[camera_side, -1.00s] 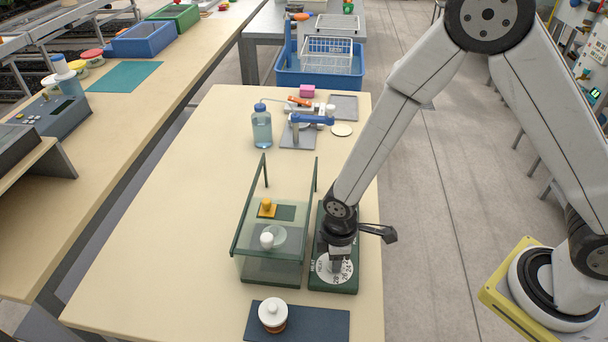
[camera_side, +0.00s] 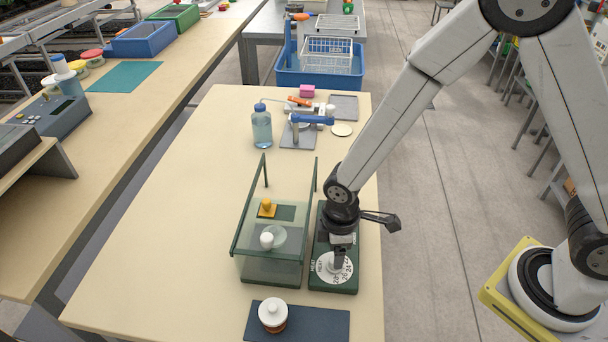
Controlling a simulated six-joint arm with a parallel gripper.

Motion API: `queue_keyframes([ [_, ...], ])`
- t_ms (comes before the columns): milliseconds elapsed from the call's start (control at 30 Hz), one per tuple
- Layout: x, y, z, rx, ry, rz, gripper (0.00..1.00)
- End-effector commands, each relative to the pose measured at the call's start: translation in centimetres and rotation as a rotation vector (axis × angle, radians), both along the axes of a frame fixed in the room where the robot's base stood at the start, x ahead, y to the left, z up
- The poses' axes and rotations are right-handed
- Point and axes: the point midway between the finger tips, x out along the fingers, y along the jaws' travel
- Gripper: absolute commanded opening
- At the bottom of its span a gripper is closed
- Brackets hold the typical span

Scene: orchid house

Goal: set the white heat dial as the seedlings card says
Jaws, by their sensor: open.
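The white heat dial (camera_side: 324,272) is a round disc with dark numbers, on a dark green box (camera_side: 346,286) at the right of the near bench. The word HEAT shows on the box beside the dial. Numbers such as 24, 26 and 28 can be made out, but the exact setting cannot be read. My gripper (camera_side: 340,263) points down over the dial's middle, open, with its fingers hiding part of it. I cannot tell whether the fingertips touch the dial's middle. I cannot make out a seedlings card in this view.
A green-framed clear case (camera_side: 270,271) stands close left of the box. A jar with a white lid (camera_side: 273,317) stands on a dark mat (camera_side: 325,325) in front. A blue-capped bottle (camera_side: 262,130) stands farther back. The left of the bench is clear.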

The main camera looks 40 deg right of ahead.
Motion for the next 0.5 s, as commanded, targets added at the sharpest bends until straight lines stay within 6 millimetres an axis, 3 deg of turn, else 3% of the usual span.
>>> queue_keyframes([
  [300, 0.0, 0.0, 3.3, 0.000, -0.001, 0.000, 0.74],
  [500, 0.0, 0.0, 4.3, 0.000, 0.000, 0.000, 0.74],
])
